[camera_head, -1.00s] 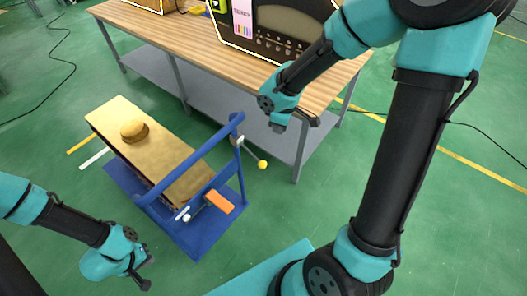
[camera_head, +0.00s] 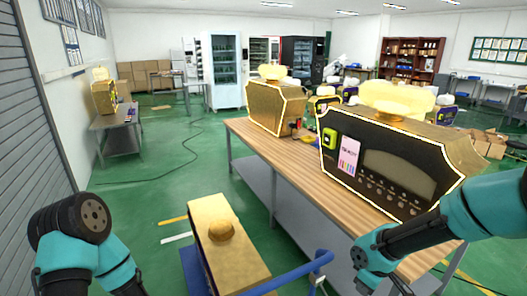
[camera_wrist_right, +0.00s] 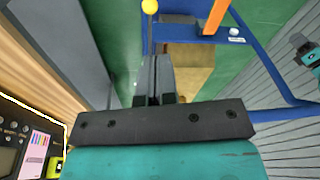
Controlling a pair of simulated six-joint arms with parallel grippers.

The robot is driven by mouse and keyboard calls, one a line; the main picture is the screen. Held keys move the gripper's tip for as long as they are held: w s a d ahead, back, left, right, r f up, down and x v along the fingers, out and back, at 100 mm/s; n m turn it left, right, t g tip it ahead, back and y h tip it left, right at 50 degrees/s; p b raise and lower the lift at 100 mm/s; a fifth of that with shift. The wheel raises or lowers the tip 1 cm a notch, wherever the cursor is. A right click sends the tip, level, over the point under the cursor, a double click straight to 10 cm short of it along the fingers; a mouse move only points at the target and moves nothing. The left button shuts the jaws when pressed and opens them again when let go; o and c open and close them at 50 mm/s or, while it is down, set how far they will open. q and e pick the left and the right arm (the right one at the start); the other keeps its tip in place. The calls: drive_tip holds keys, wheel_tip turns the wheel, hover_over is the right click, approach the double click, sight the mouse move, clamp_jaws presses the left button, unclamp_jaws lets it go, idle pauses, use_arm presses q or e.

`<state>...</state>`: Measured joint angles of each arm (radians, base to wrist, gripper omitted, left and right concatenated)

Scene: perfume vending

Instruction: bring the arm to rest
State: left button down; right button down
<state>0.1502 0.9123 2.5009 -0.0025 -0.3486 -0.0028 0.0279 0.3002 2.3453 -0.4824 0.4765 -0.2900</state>
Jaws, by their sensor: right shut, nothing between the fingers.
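My right arm (camera_head: 480,222) comes in from the right in the head view, beside the front end of the wooden table (camera_head: 285,150). Its wrist points downward near the bottom edge. In the right wrist view my right gripper (camera_wrist_right: 153,68) is shut, with its fingers together and nothing between them. It hangs above the floor, between the table and a blue cart frame (camera_wrist_right: 262,50). My left arm (camera_head: 82,250) is at the lower left of the head view, its gripper out of that picture. Part of the left arm's end (camera_wrist_right: 309,56) shows at the right edge of the wrist view, too small to read.
On the table stand a large black and gold machine (camera_head: 390,165) and a smaller gold one (camera_head: 275,108). A blue cart with a gold box (camera_head: 228,262) stands between my arms. Green floor (camera_head: 160,200) is clear to the left.

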drive_tip(key=s+a+f+m, duration=0.2)
drive_tip(key=s+f+m, duration=0.1)
drive_tip(key=f, duration=0.5)
drive_tip(key=s+a+f+m+y, duration=0.1)
drive_tip(key=s+a+f+m, duration=0.2)
drive_tip(key=f, duration=0.5)
drive_tip(key=s+a+f+m+y, duration=0.1)
drive_tip(key=s+a+f+m, duration=0.2)
drive_tip(key=f, duration=0.6)
drive_tip(key=shift+s+m, duration=0.15)
drive_tip(key=shift+m, duration=0.15)
